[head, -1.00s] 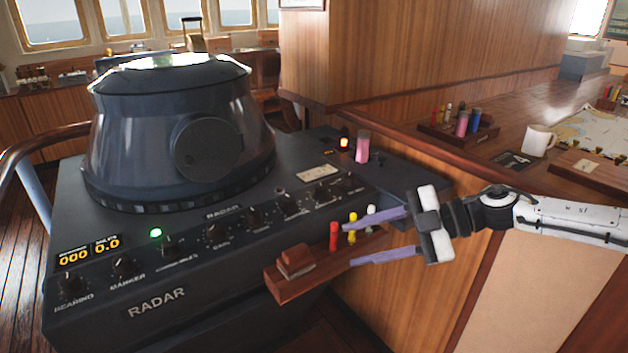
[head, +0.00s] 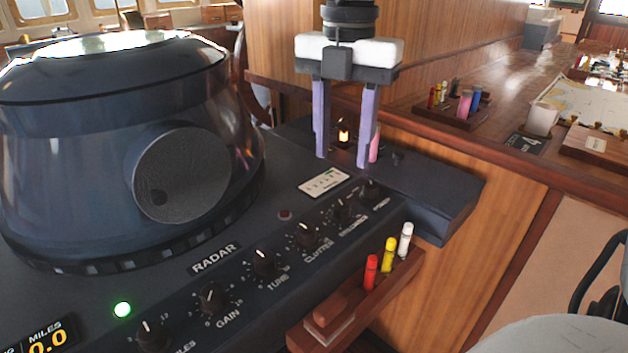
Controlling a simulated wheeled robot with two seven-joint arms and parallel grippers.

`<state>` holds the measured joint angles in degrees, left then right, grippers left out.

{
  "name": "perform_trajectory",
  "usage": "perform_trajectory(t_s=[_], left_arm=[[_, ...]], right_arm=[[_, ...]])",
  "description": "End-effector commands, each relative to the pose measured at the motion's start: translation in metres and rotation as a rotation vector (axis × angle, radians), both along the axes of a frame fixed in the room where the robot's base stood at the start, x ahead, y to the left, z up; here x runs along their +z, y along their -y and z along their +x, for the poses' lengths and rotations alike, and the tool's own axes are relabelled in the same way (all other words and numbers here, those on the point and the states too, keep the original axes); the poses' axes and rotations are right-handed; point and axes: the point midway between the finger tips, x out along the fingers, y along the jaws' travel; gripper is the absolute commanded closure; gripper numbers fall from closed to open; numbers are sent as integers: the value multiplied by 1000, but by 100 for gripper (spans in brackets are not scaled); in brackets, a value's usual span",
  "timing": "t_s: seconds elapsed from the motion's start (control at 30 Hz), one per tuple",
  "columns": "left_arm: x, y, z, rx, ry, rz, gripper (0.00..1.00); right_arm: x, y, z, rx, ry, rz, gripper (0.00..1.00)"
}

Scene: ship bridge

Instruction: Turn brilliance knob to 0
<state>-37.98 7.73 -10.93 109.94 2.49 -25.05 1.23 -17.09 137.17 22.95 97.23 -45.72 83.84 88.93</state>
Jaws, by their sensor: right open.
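The radar console (head: 240,195) has a slanted front panel with a row of black knobs. The brilliance knob (head: 342,210) appears to be the second from the right end, between the clutter knob (head: 307,234) and the last knob (head: 369,190). Its label is small and blurred, and I cannot read its setting. My right gripper (head: 342,160) points down from the top, open and empty, with its two purple fingers apart. In the picture it is above and behind the brilliance knob, not touching it. My left gripper is not in view.
A big radar hood (head: 110,150) fills the left. A wooden holder (head: 330,318) with red, yellow and white markers sticks out in front of the panel. An orange lamp (head: 343,135) and a pink object (head: 375,147) are by the fingers. A wooden chart desk (head: 500,100) is at right.

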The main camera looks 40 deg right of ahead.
Motion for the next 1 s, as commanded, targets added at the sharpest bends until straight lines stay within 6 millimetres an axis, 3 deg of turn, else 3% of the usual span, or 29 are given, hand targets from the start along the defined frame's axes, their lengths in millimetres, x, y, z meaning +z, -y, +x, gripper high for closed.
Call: perform_trajectory(t_s=[0.3, 0.6, 1.0], left_arm=[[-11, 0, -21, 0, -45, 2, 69], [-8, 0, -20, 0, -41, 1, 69], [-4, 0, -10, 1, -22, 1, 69]], right_arm=[[-47, 0, -2, 1, -7, -2, 58], [-92, 0, -1, 1, -3, -2, 58], [-101, 0, -1, 0, 0, -2, 58]])
